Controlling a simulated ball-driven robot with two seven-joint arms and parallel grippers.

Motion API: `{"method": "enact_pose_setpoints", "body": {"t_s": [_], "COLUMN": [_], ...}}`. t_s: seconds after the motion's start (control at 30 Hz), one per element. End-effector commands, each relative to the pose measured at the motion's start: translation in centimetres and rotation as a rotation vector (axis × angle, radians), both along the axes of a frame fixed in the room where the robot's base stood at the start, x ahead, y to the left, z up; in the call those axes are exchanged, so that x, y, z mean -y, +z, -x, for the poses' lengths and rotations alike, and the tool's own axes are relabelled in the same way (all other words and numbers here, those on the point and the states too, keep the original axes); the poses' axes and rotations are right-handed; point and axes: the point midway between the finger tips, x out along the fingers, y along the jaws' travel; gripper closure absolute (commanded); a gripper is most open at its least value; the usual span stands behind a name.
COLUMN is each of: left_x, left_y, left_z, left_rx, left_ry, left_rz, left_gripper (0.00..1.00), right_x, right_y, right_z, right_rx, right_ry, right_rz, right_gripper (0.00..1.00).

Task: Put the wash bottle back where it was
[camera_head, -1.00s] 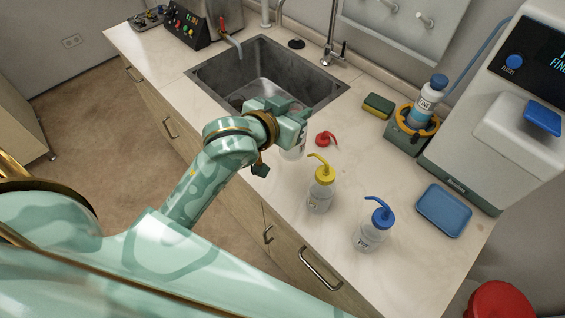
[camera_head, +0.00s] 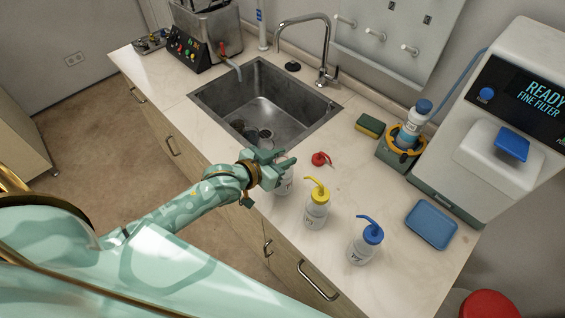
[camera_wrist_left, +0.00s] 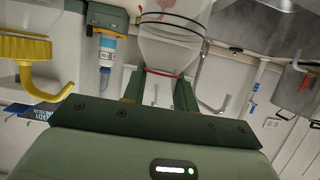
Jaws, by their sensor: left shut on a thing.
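My left gripper (camera_head: 283,168) is shut on a translucent wash bottle (camera_head: 285,186) at the counter's front edge, left of the yellow-capped bottle (camera_head: 316,206). The arm hides much of the held bottle. In the left wrist view the held bottle (camera_wrist_left: 172,42) appears inverted, its narrow neck between the fingers. No cap shows on it. It looks upright at or just above the counter; I cannot tell whether it touches. A red cap with a nozzle (camera_head: 321,159) lies behind it. A blue-capped bottle (camera_head: 366,243) stands further right. My right gripper is not in view.
The sink (camera_head: 318,108) with cups in it lies behind the gripper. The counter between the red cap and tray is clear.

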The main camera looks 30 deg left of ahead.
Motion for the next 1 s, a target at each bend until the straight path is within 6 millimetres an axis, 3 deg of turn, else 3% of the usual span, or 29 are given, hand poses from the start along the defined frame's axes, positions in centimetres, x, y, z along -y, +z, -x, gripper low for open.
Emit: {"method": "enact_pose_setpoints", "body": {"t_s": [0.1, 0.43, 0.47, 0.53, 0.87, 1.0], "left_x": [0.0, 0.0, 0.0, 0.0, 0.0, -0.6], "left_y": [-1.1, -1.2, -1.4, -1.3, -1.0, -0.3], "left_z": [-0.1, -0.1, 0.0, 0.0, 0.0, 1.8], "left_rx": [0.003, 0.003, 0.001, 0.001, 0.002, -0.002], "left_ry": [0.0, 0.0, 0.0, 0.0, 0.0, 0.0], "left_rz": [0.002, 0.001, 0.0, 0.0, 0.001, -0.001], "left_gripper": [1.0, 1.0, 0.69, 0.5, 0.5, 0.5], "right_x": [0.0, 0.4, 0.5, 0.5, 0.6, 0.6], "right_y": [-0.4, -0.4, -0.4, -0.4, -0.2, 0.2], "right_z": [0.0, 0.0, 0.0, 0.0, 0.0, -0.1], "right_rx": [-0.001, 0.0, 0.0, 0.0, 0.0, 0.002], "right_ry": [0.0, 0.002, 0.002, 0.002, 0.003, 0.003], "right_rz": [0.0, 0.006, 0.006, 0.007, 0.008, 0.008], "right_gripper": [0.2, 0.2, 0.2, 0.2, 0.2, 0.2]}}
